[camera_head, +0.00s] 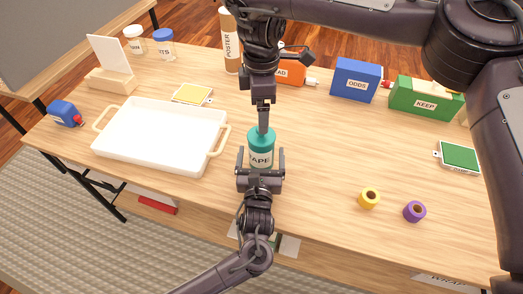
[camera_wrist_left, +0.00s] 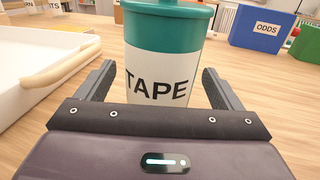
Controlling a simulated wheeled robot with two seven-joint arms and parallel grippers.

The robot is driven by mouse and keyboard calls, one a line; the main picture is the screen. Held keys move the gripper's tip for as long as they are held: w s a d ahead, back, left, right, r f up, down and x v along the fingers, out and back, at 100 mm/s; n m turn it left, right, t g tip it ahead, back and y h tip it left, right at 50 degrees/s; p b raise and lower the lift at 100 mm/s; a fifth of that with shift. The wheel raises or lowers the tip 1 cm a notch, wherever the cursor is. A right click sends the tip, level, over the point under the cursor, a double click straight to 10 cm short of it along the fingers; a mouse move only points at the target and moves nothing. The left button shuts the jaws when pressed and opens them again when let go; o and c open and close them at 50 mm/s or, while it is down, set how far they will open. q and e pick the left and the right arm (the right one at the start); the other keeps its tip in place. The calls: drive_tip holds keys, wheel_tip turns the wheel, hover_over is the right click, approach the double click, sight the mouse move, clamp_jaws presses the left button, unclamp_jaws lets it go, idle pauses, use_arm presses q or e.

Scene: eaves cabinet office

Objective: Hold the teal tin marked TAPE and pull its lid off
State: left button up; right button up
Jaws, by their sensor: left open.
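The teal tin (camera_head: 261,158) stands upright on the desk, its white label partly showing in the head view. In the left wrist view the tin (camera_wrist_left: 160,75) is large, its label reads TAPE, and its teal lid (camera_wrist_left: 165,10) is on, cut off by the top edge. My left gripper (camera_head: 261,153) is open, with one finger on each side of the tin's body and small gaps showing in the wrist view. My right gripper (camera_head: 263,128) points down from above at the lid's top. It is seen edge-on, and its fingers' gap and grip are hidden.
A white tray (camera_head: 160,155) with cream handles lies left of the tin. A yellow roll (camera_head: 369,197) and a purple roll (camera_head: 414,211) lie to the right. The blue ODDS box (camera_head: 356,80) and green KEEP box (camera_head: 425,98) stand behind.

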use_arm(q)
drive_tip(key=shift+w, duration=1)
